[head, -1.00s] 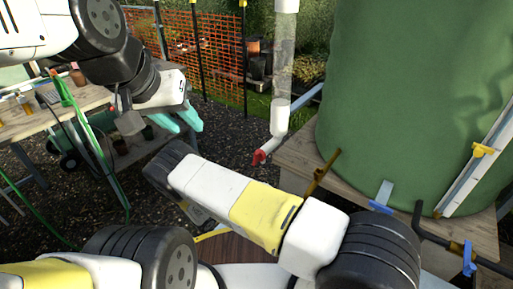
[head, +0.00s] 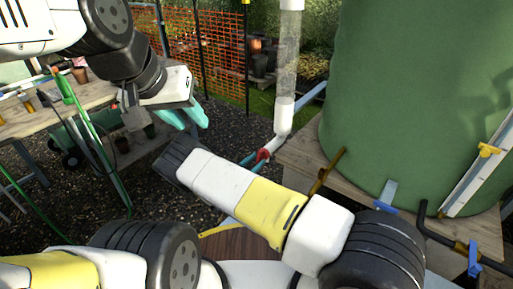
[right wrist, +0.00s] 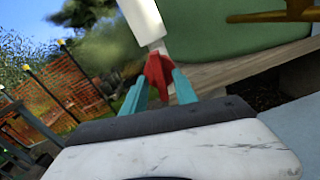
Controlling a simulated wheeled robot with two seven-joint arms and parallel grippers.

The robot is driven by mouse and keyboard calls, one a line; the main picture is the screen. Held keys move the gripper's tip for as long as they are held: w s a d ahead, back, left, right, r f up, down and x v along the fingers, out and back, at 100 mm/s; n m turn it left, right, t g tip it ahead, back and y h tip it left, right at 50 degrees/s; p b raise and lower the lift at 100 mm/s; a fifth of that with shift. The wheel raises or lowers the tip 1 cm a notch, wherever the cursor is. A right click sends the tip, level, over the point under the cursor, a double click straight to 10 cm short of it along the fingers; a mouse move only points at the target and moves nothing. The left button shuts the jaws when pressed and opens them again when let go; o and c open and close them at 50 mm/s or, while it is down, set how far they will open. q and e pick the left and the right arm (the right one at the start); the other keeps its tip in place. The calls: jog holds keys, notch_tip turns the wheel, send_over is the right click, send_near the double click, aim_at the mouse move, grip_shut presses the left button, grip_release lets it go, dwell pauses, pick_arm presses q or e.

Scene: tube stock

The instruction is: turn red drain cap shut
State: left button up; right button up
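The red drain cap (head: 262,155) is at the lower end of the white elbow (head: 281,127) under the clear vertical pipe (head: 288,50). In the right wrist view the red cap (right wrist: 157,75) lies between the two teal fingertips of my right gripper (right wrist: 160,74). That gripper is open around the cap; I cannot tell whether the fingers touch it. In the head view its teal fingers (head: 253,157) show beside the cap, partly hidden by my right arm. My left gripper (head: 197,126) is open and empty, left of the pipe.
A large green tank (head: 415,100) stands on a wooden stand (head: 299,157) right of the pipe. A brass tap (head: 327,172) and blue-handled valves (head: 386,196) stick out there. A potting bench (head: 90,98) is at left. Orange mesh fencing (head: 215,50) is behind.

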grip_shut()
jog(key=shift+m, duration=0.3)
jog(key=m, duration=0.7)
jog(key=shift+a, duration=0.1)
jog(key=m, duration=0.3)
jog(key=shift+m, duration=2.4)
